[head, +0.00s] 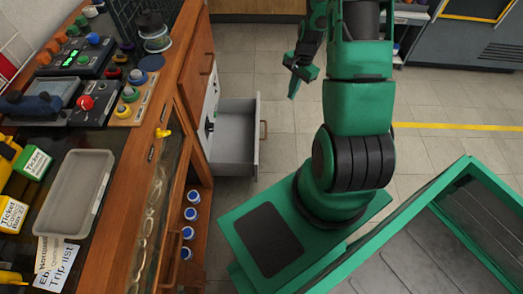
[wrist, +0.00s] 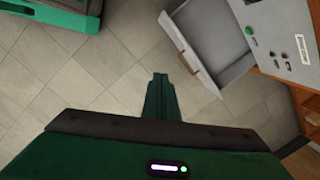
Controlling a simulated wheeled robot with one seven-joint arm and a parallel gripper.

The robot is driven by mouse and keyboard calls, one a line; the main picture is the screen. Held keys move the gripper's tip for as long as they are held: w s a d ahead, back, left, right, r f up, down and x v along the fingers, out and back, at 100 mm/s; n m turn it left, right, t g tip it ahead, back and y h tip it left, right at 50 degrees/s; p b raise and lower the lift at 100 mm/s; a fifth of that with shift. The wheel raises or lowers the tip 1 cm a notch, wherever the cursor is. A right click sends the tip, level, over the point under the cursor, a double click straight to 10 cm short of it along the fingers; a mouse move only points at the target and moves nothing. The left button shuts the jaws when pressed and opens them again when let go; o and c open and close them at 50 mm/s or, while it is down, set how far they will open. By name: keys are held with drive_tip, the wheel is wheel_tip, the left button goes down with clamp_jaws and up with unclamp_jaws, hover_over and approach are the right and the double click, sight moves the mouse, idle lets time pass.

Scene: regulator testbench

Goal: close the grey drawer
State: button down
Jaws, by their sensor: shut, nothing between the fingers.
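The grey drawer (head: 233,137) stands pulled out of the wooden bench cabinet in the head view, with a brown handle (head: 263,131) on its front. It looks empty inside. The drawer also shows in the wrist view (wrist: 213,50) at upper right, with its handle (wrist: 187,63) near the middle. My gripper (head: 292,90) is shut and empty, to the right of the drawer and apart from it in the head view. In the wrist view my gripper (wrist: 160,78) points up the picture, a little left of the handle. I cannot tell the exact gap.
The wooden bench (head: 141,150) runs along the left, carrying a grey tray (head: 73,190), control boxes and several tools. Bottles with blue caps (head: 190,214) stand on a shelf below. Tiled floor (head: 285,140) is free around the drawer.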

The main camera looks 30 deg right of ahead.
drive_tip(key=a+f+m+t+y, duration=0.3)
drive_tip(key=f+m, duration=0.6)
drive_tip(key=f, duration=1.8)
drive_tip(key=w+a+f+g, duration=0.1)
drive_tip(key=w+a+f, duration=0.2)
drive_tip(key=a+f, duration=0.4)
drive_tip(key=shift+w+a+f+h, duration=0.3)
drive_tip(key=shift+a+f, duration=0.05)
drive_tip(key=shift+f, duration=1.05)
